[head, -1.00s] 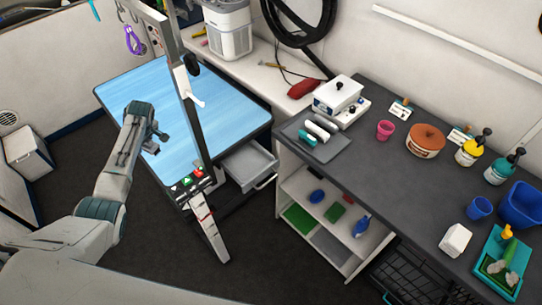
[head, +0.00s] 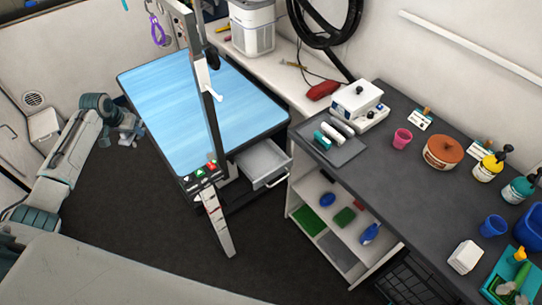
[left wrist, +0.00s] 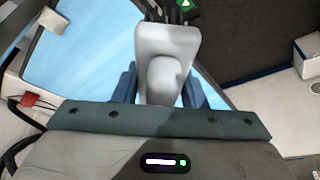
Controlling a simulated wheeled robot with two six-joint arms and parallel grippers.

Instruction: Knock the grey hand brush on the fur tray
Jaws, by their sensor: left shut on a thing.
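My left gripper (head: 130,130) is beyond the near left edge of the blue grooming table, above the dark floor. In the left wrist view it is shut on the grey hand brush (left wrist: 166,40), whose pale rounded body sits between the blue-grey fingers. In the head view only a small pale part of the brush (head: 126,141) shows by the fingers. A teal tray (head: 488,287) with green inside and pale tufts that look like fur lies at the lower right on the dark counter; I take it as the fur tray. My right gripper is not in view.
The blue table (head: 165,85) has a post with a white hook and buttons at its near corner. An open grey drawer (head: 262,160) juts out beside it. The counter (head: 400,180) holds a grey tray with rollers, a pink cup and bottles. The floor ahead is clear.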

